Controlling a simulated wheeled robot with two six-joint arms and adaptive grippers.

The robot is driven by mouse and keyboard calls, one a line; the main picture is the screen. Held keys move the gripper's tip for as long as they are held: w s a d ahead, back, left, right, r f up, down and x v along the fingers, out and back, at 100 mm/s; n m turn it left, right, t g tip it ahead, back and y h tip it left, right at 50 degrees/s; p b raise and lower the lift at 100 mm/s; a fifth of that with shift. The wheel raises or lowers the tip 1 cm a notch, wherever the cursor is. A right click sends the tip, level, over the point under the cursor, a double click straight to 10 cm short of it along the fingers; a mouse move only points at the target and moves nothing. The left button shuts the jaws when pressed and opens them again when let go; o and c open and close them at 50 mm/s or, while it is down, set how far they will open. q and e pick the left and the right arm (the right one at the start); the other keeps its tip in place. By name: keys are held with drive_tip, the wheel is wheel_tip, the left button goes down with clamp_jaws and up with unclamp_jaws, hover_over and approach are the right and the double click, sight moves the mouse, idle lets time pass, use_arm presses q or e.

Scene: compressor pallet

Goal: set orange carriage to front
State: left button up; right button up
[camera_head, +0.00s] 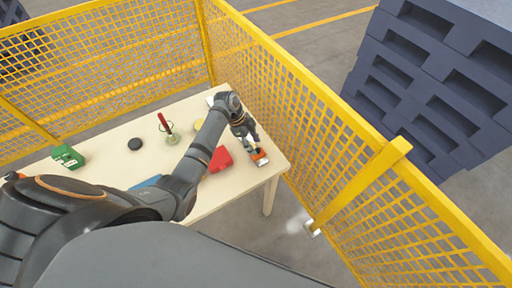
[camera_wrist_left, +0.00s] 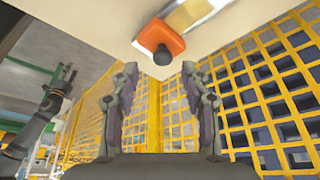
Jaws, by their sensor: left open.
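The orange carriage (camera_head: 260,157) sits near the right front corner of the table, on a pale metal rail. In the left wrist view the orange carriage (camera_wrist_left: 160,40) shows at the top with a black knob, and the rail (camera_wrist_left: 192,14) runs away to the upper right. My left gripper (camera_head: 251,137) is just above and behind the carriage. In the wrist view its two fingers (camera_wrist_left: 160,75) are spread with nothing between them, and the knob lies just beyond the tips. My arm hides part of the rail in the head view. A dark arm end, probably my right, shows at the wrist view's left edge.
A red block (camera_head: 220,159) lies left of the carriage. A green block (camera_head: 68,156), a black disc (camera_head: 134,144) and a red-handled item (camera_head: 165,125) stand farther left. A yellow mesh fence (camera_head: 300,125) runs close along the table's right side.

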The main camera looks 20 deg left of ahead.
use_arm(q)
drive_tip(key=v, duration=0.9)
drive_tip(key=shift+s+d, duration=0.1)
drive_tip(key=shift+s, duration=0.05)
